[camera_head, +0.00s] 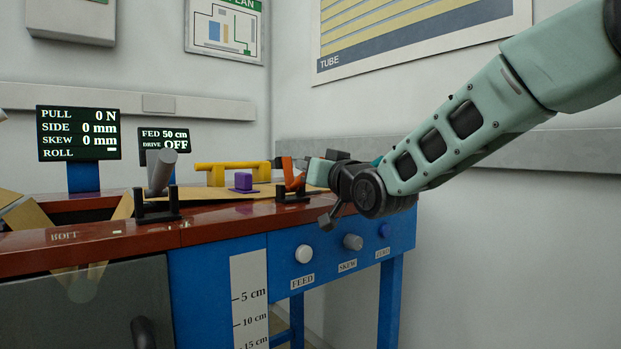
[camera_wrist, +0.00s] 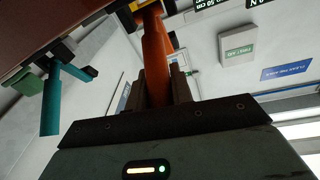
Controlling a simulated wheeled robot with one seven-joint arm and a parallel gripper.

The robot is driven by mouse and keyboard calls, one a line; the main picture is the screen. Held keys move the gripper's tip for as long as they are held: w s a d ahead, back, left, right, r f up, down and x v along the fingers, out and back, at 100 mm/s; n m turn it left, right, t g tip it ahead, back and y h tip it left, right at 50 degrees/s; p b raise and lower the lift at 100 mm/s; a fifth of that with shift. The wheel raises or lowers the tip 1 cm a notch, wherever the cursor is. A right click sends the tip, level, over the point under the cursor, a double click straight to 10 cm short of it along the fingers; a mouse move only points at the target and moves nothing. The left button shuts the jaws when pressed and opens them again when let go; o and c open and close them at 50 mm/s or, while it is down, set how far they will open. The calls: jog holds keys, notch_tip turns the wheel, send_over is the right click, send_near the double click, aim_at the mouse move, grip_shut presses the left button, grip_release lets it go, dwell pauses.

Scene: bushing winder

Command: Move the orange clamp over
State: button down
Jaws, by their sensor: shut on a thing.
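The orange clamp (camera_head: 290,168) stands tilted in a small black bracket (camera_head: 292,194) near the right end of the table top, beside the yellow bar. In the wrist view the clamp (camera_wrist: 155,58) runs up between the fingers as an orange shaft. My gripper (camera_wrist: 165,85) is shut on this shaft. In the head view my gripper (camera_head: 318,172) reaches in from the right, and its fingertips are partly hidden by the clamp and wrist.
A purple block (camera_head: 243,181) and a yellow bar (camera_head: 232,168) lie left of the clamp. A grey lever (camera_head: 161,172) leans in another black bracket (camera_head: 157,210). A teal handle (camera_wrist: 50,103) shows near the wrist. Knobs (camera_head: 303,253) line the blue front. Displays (camera_head: 79,134) stand behind.

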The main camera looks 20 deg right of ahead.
dwell(0.4)
jog(key=c, duration=1.2)
grip_release()
jog(key=shift+c, duration=0.2)
jog(key=shift+s+f, duration=0.1)
